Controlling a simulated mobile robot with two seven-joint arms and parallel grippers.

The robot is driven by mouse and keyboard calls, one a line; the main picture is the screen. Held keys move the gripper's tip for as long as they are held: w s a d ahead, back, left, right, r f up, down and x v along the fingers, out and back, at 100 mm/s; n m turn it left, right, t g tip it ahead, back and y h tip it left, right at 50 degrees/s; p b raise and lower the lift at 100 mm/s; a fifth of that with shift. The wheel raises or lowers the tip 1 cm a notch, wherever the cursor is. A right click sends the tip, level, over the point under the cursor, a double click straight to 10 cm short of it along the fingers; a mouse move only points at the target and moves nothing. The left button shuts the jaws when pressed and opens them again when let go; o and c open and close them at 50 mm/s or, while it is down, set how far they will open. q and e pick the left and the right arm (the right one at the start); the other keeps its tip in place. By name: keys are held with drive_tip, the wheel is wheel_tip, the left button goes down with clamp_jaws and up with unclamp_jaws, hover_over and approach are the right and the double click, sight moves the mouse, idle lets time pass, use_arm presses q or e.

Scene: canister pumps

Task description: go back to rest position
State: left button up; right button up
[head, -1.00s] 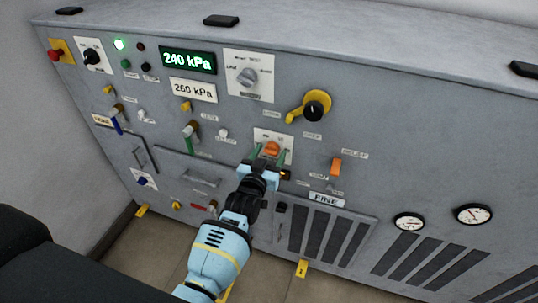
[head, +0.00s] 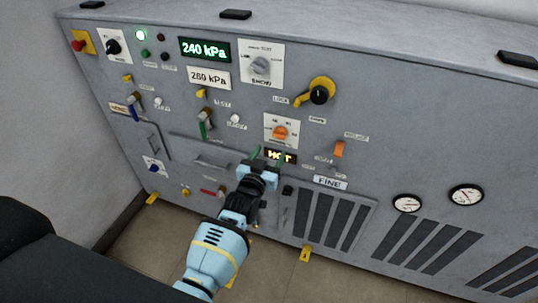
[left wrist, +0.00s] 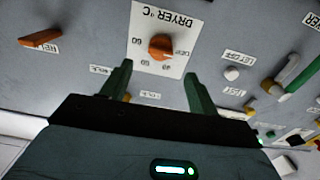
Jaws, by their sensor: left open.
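My left gripper (head: 269,153) is in front of the grey panel, just below the orange dryer knob (head: 279,132) on its white plate. Its two green fingers are apart with nothing between them. In the left wrist view the open fingers (left wrist: 157,82) point toward the dryer knob (left wrist: 160,47), which stands clear beyond the fingertips. My right gripper does not show in either view.
The grey panel (head: 390,150) carries a green "240 kPa" display (head: 205,49), a grey selector (head: 261,66), a yellow-and-black rotary handle (head: 319,95), an orange switch (head: 339,148) and two gauges (head: 466,195). Tiled floor (head: 150,245) is open below.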

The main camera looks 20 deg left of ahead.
use_arm(q)
drive_tip(key=s+a+f+m+g+p, duration=0.1)
drive_tip(key=s+f+g, duration=0.1)
drive_tip(key=s+f, duration=0.65)
drive_tip(key=s+a+f+g, duration=0.15)
drive_tip(key=s+f, duration=0.35)
drive_tip(key=s, duration=0.7)
drive_tip(key=s+f+g, duration=0.1)
drive_tip(key=s+g, duration=0.1)
drive_tip(key=s, duration=1)
drive_tip(key=s+d+f+g+h+p, duration=0.1)
drive_tip(key=s+g, duration=0.2)
drive_tip(key=s, duration=0.9)
drive_tip(key=shift+d+f+m+g, duration=0.15)
drive_tip(key=shift+f+m+g, duration=0.2)
drive_tip(key=shift+m, duration=0.05)
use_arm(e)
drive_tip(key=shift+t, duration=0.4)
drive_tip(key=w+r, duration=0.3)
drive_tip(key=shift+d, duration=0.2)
